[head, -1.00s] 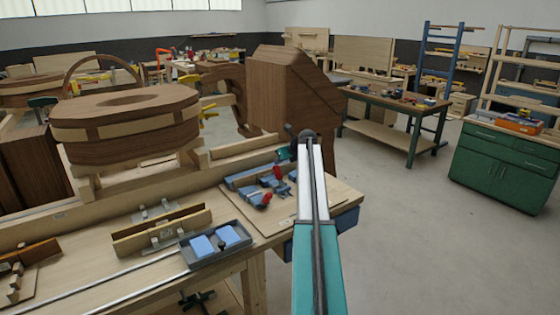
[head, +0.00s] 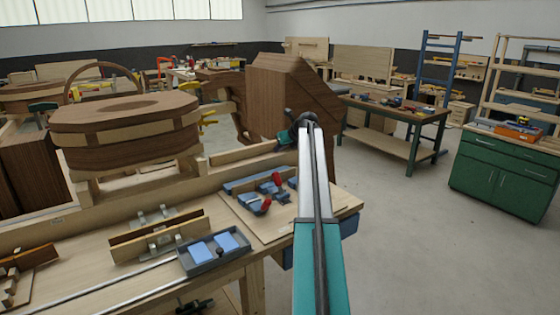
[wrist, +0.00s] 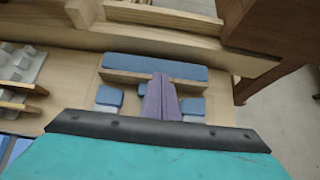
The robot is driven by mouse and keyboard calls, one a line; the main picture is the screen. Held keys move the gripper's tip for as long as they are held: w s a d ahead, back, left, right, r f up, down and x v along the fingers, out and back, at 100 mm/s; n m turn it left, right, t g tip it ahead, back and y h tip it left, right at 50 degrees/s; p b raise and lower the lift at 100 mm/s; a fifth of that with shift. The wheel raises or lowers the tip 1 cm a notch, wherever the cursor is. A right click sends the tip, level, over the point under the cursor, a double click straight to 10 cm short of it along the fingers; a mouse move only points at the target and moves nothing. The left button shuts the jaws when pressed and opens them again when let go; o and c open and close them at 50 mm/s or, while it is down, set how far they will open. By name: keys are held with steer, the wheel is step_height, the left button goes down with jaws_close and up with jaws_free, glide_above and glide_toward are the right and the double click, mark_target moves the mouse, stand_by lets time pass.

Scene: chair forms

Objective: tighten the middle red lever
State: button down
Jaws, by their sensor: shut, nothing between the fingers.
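Two red levers show in the head view: one at the front left (head: 266,204) and one farther back (head: 277,179). Each sits on a blue clamp on a pale board (head: 240,215) at the bench's right end. I cannot tell which lever is the middle one; my arm covers part of the board. My gripper (head: 285,136) is raised beyond the levers, apart from them. In the wrist view its purple fingers (wrist: 160,98) are shut and empty, in front of a long blue bar (wrist: 155,67) and blue blocks (wrist: 109,96). No red lever shows there.
A grey tray with blue pads (head: 214,249) and a wooden fixture (head: 158,240) stand left of the board. A wooden rail (head: 240,154) runs behind it. A large brown wooden form (head: 285,95) stands beyond. Open floor (head: 420,250) lies to the right.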

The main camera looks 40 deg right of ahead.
steer(key=shift+w+d+r+b, duration=0.15)
steer(key=shift+w+r, duration=0.1)
steer(key=shift+r, duration=0.35)
steer(key=shift+w+a+r+b, duration=0.1)
steer(key=shift+w+r+b, duration=0.1)
steer(key=shift+r, duration=0.4)
steer(key=shift+s, duration=0.15)
